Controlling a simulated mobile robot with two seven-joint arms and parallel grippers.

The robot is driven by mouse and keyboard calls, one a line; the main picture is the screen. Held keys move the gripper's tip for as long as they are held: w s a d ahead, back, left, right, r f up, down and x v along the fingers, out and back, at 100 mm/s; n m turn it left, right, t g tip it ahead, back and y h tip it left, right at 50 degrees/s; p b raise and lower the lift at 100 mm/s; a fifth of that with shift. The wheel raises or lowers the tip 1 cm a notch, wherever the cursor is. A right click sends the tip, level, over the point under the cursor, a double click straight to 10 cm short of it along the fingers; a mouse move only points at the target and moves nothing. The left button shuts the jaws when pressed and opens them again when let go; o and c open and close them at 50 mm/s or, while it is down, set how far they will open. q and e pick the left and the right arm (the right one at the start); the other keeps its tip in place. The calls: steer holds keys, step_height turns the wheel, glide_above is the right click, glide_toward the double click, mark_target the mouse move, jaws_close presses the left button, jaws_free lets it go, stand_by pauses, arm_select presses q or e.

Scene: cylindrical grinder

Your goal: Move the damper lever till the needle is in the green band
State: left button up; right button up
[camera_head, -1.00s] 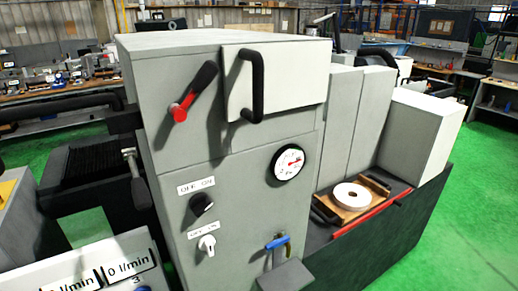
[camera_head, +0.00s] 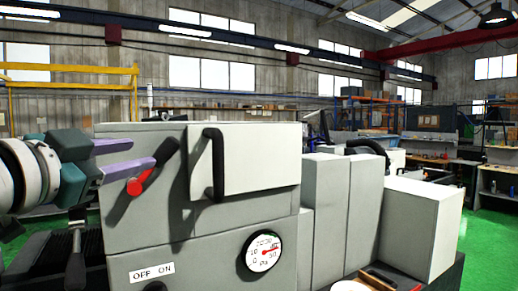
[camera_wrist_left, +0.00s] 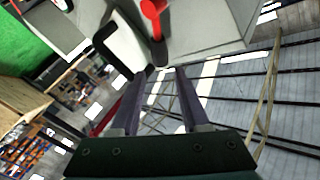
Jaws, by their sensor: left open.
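The red end also shows in the left wrist view (camera_wrist_left: 152,12). My left gripper (camera_head: 143,153) is open, with its purple fingers beside the lever; I cannot tell whether they touch it. In the left wrist view the fingertips (camera_wrist_left: 161,72) are apart near the grip.
A black door handle (camera_head: 214,165) on the white panel stands out just right of the lever. An OFF/ON label (camera_head: 152,271) is below, with a dark knob partly cut off. Boxy grey covers (camera_head: 325,205) and a white box (camera_head: 420,230) stand to the right.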

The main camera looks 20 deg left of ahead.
mark_target(163, 149)
arm_select(q)
steer(key=w+p, duration=0.1)
steer(key=w, duration=0.1)
steer(key=w+p, duration=0.1)
steer(key=w, duration=0.3)
steer(key=shift+w+a+r+p, duration=0.2)
steer(key=shift+a+p, duration=0.1)
steer(key=shift+p, duration=0.1)
steer(key=shift+w+f, duration=0.2)
steer(key=shift+w, duration=0.6)
jaws_close()
stand_by(0.4)
